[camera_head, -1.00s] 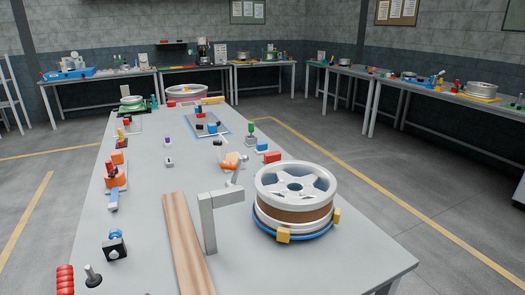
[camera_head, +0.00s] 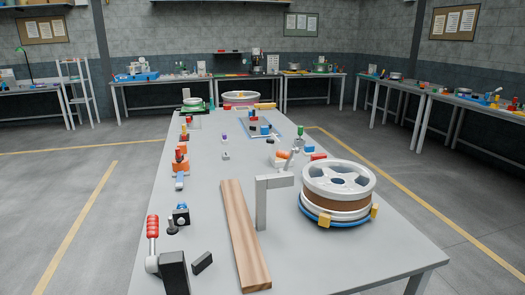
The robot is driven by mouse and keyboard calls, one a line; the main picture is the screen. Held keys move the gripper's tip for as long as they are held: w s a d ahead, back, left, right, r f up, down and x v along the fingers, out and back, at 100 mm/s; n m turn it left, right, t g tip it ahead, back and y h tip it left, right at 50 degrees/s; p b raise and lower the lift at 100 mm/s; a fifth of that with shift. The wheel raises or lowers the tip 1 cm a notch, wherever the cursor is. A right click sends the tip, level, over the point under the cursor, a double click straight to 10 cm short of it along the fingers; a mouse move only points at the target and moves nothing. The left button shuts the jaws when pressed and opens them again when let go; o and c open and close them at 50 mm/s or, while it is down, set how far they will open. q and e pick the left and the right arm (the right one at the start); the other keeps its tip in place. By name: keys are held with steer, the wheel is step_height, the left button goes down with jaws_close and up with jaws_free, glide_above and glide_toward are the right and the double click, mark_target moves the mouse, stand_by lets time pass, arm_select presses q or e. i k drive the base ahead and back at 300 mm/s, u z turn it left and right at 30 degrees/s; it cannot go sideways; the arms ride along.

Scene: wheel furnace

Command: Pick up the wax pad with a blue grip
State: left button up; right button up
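No thing in the camera_head view can be surely told as the wax pad with a blue grip. A small dark block with a blue knob (camera_head: 181,214) stands on the near left part of the long grey table (camera_head: 215,185). A blue block (camera_head: 265,130) sits on a blue tray (camera_head: 276,137) farther back. Both are too small to tell what they are. Neither of my grippers shows in this view.
A spoked wheel (camera_head: 338,190) stands at the table's right side. A wooden plank (camera_head: 243,240) lies left of a grey bracket (camera_head: 262,205). A red-handled lever (camera_head: 152,228) and black block (camera_head: 174,273) are at the near left corner. The floor left is clear.

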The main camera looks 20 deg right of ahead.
mark_target(310, 149)
steer(key=u, duration=0.1)
steer(key=k, duration=2.45)
steer(key=z, duration=2.7)
steer(key=i, duration=3.85)
steer(key=u, duration=2.3)
steer(key=i, duration=2.8)
